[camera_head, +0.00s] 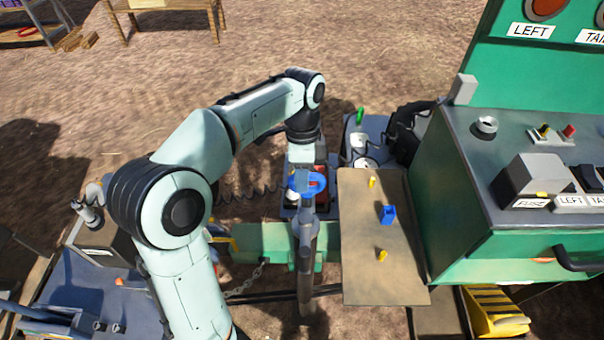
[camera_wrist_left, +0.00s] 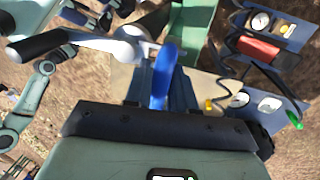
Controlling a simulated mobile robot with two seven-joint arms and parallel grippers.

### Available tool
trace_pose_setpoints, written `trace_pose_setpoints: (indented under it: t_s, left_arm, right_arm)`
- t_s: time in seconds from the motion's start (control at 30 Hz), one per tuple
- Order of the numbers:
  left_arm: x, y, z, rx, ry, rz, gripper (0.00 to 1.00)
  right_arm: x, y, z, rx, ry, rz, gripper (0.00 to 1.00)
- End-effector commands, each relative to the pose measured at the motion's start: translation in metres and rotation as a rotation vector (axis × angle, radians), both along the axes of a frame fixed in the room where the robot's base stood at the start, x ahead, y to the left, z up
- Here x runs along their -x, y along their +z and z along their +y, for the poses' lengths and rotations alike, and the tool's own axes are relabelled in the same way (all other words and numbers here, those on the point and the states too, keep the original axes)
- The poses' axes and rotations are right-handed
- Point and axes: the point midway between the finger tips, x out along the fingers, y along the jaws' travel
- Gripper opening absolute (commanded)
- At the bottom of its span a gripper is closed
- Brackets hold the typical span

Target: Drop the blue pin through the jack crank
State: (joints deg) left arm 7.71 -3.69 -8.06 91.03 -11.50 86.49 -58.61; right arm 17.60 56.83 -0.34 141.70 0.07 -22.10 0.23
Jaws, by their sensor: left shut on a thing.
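My left gripper (camera_head: 304,178) points down at the middle of the head view, shut on the blue pin (camera_head: 317,184). The pin's blue loop also shows upright between the dark fingers in the left wrist view (camera_wrist_left: 163,75). The grey jack crank (camera_head: 306,228) is just below and in front of the gripper. In the left wrist view the crank (camera_wrist_left: 125,44) has a black handle and its end lies close beside the pin. The pin's lower end is hidden, so I cannot tell whether it is in the crank's hole. My right gripper is not in view.
A tan board (camera_head: 360,280) with yellow pegs and a blue block (camera_head: 388,215) lies right of the crank. The green control console (camera_head: 520,200) stands further right. A blue panel with gauges (camera_head: 365,140) is behind. A chain (camera_head: 247,280) hangs left of the crank.

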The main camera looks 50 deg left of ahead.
Motion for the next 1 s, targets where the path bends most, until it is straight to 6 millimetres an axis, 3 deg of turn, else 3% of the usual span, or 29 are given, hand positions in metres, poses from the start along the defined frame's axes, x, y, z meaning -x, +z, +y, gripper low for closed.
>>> trace_pose_setpoints:
  t_s: [0.37,0.4,0.5,0.7,0.77,1.0]
  left_arm:
    - [-0.0001,-0.0034,0.0001,0.000,0.000,0.000,0.00]
    - [0.0000,-0.0034,0.0000,0.000,0.000,0.000,0.27]
    - [0.0000,-0.0033,0.0000,0.000,0.000,0.000,0.54]
    - [0.0000,-0.0033,0.0000,0.000,0.000,0.000,0.54]
    - [0.0001,-0.0036,0.0000,0.000,0.000,0.000,0.73]
    - [0.0000,-0.0036,0.0000,0.000,0.000,0.000,0.75]
  right_arm:
    - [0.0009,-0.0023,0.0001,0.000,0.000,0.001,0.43]
    - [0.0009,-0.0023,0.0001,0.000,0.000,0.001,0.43]
    - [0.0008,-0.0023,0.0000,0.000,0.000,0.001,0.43]
    - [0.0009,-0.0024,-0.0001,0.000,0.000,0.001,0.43]
    - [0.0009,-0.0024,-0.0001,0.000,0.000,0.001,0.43]
    - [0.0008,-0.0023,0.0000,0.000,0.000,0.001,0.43]
